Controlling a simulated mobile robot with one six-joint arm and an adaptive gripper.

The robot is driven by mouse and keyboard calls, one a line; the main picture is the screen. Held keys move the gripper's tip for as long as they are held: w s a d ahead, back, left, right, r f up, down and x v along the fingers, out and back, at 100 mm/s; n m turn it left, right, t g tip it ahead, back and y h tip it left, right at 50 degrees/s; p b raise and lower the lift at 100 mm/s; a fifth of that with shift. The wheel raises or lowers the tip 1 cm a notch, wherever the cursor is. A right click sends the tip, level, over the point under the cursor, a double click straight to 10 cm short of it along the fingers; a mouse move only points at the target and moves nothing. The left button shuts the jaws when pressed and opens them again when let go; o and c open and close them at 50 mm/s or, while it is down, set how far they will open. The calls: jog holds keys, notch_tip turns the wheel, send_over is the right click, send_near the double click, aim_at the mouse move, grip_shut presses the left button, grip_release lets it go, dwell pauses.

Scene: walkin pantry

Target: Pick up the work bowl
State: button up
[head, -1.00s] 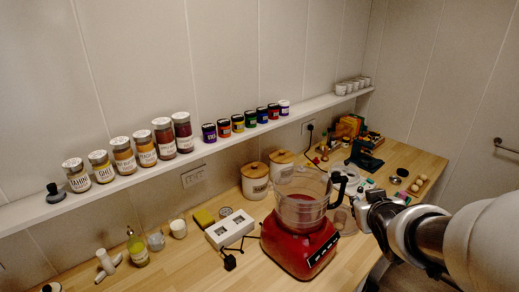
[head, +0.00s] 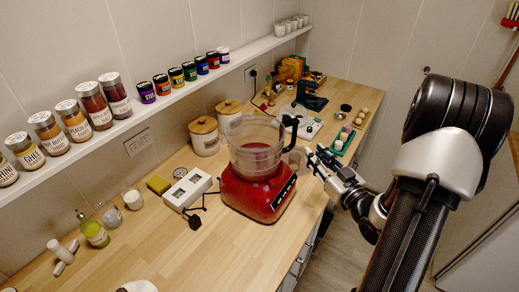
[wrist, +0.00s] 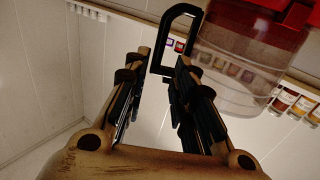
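The work bowl (head: 255,148) is a clear, see-through bowl with a black handle (head: 290,128) on its right side. It sits upright on the red food processor base (head: 258,192) on the wooden counter. My gripper (head: 318,162) is just right of the bowl, near the handle. In the wrist view, which looks upside down, my gripper (wrist: 163,64) is open, with the handle (wrist: 168,40) ahead, roughly between the fingertips. The bowl (wrist: 245,62) is beyond the right finger. Nothing is held. I cannot tell whether a finger touches the handle.
A white power strip (head: 186,188) with a black plug lies left of the base. Two lidded canisters (head: 204,138) stand behind. A tray of eggs (head: 345,140) and a white scale-like item (head: 303,121) lie farther right. Spice jars line the wall shelf (head: 150,118).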

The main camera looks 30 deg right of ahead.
aim_at(296, 133)
jog(key=w+b, duration=0.1)
jog(key=w, duration=1.1)
jog(key=shift+w+r, duration=0.1)
jog(key=shift+w, duration=0.25)
grip_shut()
jog(key=shift+d+r, duration=0.1)
